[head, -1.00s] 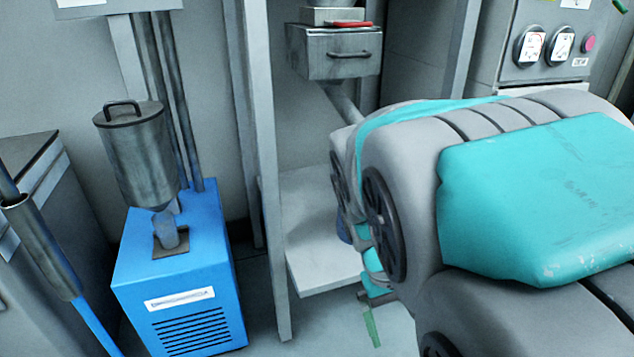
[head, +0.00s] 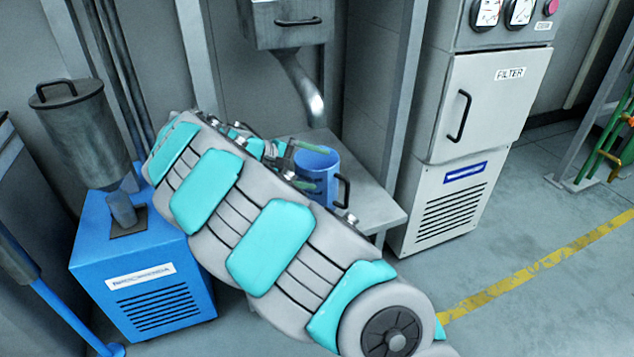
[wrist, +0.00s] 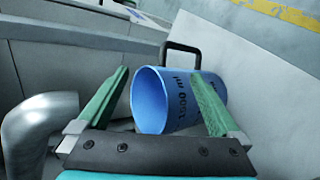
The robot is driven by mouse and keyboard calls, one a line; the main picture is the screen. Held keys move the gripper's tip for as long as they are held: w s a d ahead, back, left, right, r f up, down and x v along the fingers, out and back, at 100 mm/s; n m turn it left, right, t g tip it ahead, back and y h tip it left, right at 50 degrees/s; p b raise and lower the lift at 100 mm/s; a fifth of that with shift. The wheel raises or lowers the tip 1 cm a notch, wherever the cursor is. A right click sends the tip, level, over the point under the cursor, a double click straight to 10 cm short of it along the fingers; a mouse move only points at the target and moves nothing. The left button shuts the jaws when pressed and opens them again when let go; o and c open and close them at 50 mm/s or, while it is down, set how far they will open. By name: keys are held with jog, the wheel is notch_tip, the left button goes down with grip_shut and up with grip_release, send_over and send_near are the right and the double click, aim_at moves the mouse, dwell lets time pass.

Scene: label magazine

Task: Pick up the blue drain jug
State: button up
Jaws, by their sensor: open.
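The blue drain jug (head: 318,176) stands on a low grey shelf (head: 375,203) under a metal spout, with its black handle on the right in the head view. My arm covers its lower left part there. In the wrist view the jug (wrist: 182,102) shows its open mouth, dark printed lettering and its black handle at the top. My gripper (wrist: 160,80) is open, with one green finger to the left of the jug and the other overlapping its right side. I cannot tell whether either finger touches it.
The curved metal spout (head: 302,88) hangs just above the jug; it also shows at left in the wrist view (wrist: 35,125). A filter cabinet (head: 485,110) stands to the right. A blue machine (head: 150,265) stands at left.

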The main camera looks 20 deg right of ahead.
aim_at(331, 173)
jog(key=shift+w+a+f+p+x, duration=0.1)
jog(key=shift+w+p+x, duration=0.05)
jog(key=shift+x, duration=1.15)
jog(key=shift+w+a+f+p+x, duration=0.1)
jog(key=shift+w+x, duration=0.05)
jog(key=shift+x, duration=1.1)
jog(key=shift+w+f+p+x, duration=0.1)
jog(key=shift+p+x, duration=0.05)
jog(key=shift+x, duration=1.15)
jog(key=shift+c, duration=0.4)
grip_shut()
